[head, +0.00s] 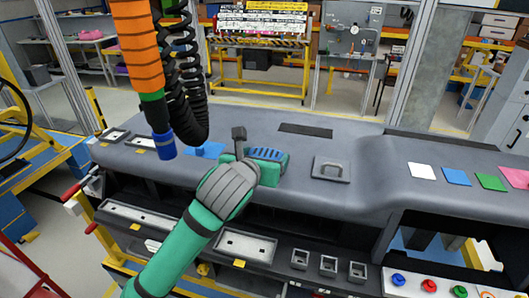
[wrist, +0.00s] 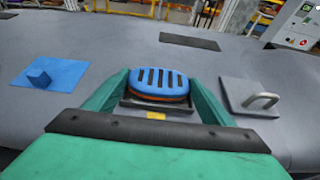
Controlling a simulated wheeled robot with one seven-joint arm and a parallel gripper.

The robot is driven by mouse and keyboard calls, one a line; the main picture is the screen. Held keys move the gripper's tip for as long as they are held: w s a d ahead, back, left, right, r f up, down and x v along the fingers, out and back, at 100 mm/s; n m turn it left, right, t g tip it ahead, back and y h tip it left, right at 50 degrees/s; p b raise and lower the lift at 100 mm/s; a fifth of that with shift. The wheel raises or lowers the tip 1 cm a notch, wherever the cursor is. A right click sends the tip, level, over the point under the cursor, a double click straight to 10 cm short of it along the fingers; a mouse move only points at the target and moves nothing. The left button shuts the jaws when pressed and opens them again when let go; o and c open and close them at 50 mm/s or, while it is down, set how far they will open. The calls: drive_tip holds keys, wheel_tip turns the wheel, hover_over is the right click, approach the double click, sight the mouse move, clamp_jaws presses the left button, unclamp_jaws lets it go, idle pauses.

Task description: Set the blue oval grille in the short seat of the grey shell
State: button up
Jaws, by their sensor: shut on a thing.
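The blue oval grille (wrist: 160,78) has dark slots across its top and an orange band below its rim. My gripper (wrist: 158,90) is shut on it, with a green finger at each side. A dark rectangular frame with a yellow tag (wrist: 156,115) shows just below the grille; I cannot tell whether the grille touches it. In the head view the grille (head: 268,153) is partly hidden behind my gripper (head: 258,166), over the grey shell (head: 365,140). A dark rectangular slot (head: 306,130) lies in the shell behind it.
A blue plate with a block (wrist: 50,72) lies left of the grille. A grey plate with a handle (wrist: 252,98) lies to the right. An orange and blue hanging tool (head: 135,50) with black coiled hoses is at the left. Coloured squares (head: 456,176) lie at the far right.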

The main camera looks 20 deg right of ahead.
drive_tip(key=shift+f, duration=0.2)
drive_tip(key=o, duration=1.1)
drive_tip(key=shift+s+d, duration=0.1)
drive_tip(key=shift+f, duration=0.1)
drive_tip(key=shift+s, duration=0.1)
